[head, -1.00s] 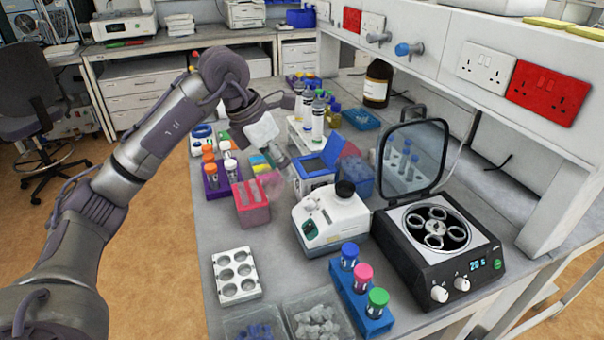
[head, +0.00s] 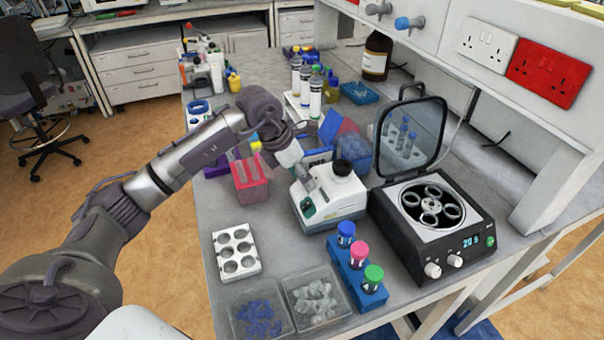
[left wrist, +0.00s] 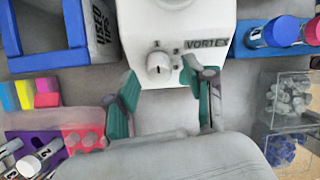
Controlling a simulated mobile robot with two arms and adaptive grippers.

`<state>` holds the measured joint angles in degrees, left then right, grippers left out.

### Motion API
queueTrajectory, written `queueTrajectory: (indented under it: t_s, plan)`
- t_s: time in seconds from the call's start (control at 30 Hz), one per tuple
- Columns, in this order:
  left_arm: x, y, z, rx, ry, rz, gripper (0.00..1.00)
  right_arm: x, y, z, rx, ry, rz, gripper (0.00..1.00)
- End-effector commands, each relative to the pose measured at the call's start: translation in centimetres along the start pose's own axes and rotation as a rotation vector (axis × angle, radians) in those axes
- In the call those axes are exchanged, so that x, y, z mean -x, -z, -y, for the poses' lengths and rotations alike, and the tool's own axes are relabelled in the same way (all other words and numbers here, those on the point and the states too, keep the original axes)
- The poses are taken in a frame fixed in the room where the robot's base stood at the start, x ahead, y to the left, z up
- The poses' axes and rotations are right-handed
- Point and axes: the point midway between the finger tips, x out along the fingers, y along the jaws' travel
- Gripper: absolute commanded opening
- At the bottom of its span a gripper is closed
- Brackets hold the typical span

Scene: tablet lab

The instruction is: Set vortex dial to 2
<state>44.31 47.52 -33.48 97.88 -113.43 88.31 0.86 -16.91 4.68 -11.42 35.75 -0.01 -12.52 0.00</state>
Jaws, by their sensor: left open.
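The vortex mixer (head: 328,208) is a white box with a black cup on top, standing mid-bench in the head view. In the left wrist view its front face (left wrist: 205,20) carries the word VORTEX and a white round dial (left wrist: 159,68). A 1 is printed above the dial and another small numeral to its upper right; I cannot tell the dial's setting for sure. My left gripper (head: 308,182) is at the mixer's left side in the head view. In the left wrist view the open green-padded fingers (left wrist: 160,82) stand on either side of the dial, apart from it.
A black centrifuge (head: 432,222) with its lid up stands right of the mixer. A blue rack (head: 345,283) with capped tubes is in front, a pink rack (head: 250,192) to the left. A blue tips box (left wrist: 45,30) is close to the left finger.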

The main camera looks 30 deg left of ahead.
Motion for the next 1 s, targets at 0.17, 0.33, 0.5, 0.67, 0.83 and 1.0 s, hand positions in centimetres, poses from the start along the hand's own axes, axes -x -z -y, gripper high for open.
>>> queueTrajectory:
  t_s: [0.17,0.33,0.5,0.67,0.83,1.0]
  plan:
    - [-0.76,0.01,0.00,0.000,0.000,0.000,0.53,0.18,-0.04,0.60,-0.003,0.007,0.001,0.35]
    - [-0.82,0.02,-0.01,0.000,0.000,0.000,0.53,0.16,-0.28,0.69,-0.003,0.008,0.005,0.35]
    - [-0.80,0.02,-0.01,0.000,0.000,0.000,0.35,0.16,-0.49,0.67,-0.003,0.008,0.009,0.35]
    - [-0.79,0.01,-0.01,0.000,0.000,0.000,0.08,0.17,-0.61,0.42,-0.001,0.005,0.011,0.35]
    - [-0.78,0.02,-0.03,-0.001,-0.001,0.001,0.00,0.14,-0.69,0.15,0.000,0.002,0.012,0.35]
    - [-0.88,0.06,-0.06,-0.024,-0.007,0.002,0.00,-0.33,-0.77,0.06,0.001,0.001,0.012,0.35]
